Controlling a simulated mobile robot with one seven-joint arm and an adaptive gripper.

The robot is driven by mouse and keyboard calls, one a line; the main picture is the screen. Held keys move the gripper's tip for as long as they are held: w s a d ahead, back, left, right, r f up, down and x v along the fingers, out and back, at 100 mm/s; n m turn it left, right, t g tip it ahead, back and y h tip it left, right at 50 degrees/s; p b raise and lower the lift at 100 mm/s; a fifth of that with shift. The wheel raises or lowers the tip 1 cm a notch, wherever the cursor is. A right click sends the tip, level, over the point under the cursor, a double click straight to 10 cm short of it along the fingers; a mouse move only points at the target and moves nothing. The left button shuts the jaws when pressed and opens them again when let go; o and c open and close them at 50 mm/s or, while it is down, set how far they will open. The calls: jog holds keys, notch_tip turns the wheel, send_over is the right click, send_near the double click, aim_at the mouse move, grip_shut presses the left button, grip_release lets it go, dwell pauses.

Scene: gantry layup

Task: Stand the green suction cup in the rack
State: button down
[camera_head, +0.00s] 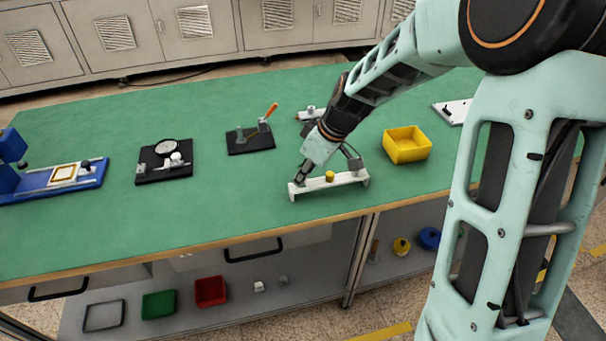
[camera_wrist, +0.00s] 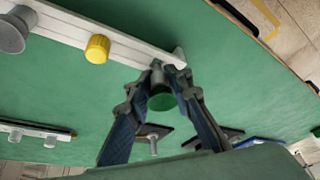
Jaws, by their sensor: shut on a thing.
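The rack is a low white bar on feet (camera_head: 348,181) near the front edge of the green table; it also shows in the wrist view (camera_wrist: 125,48). A yellow suction cup (camera_wrist: 97,48) stands in its middle and a grey one (camera_wrist: 12,32) towards the far end from my gripper. My gripper (camera_head: 302,178) is over the rack's left end in the head view. In the wrist view its fingers (camera_wrist: 168,76) are shut on the green suction cup (camera_wrist: 162,99), close to the rack's end. Whether the cup's stem touches the rack, I cannot tell. The green cup is hidden in the head view.
A yellow bin (camera_head: 407,145) stands right of the rack. A black fixture with an orange handle (camera_head: 252,138), a black plate with a dial (camera_head: 165,162) and a blue fixture (camera_head: 60,183) lie to the left. Clear green table lies between them.

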jog(key=shift+f+b, duration=0.3)
jog(key=shift+f, duration=0.1)
jog(key=c, duration=1.7)
grip_release()
jog(key=shift+o, duration=0.2)
jog(key=shift+r, duration=0.1)
jog(key=v, duration=1.2)
jog(key=shift+d, duration=0.1)
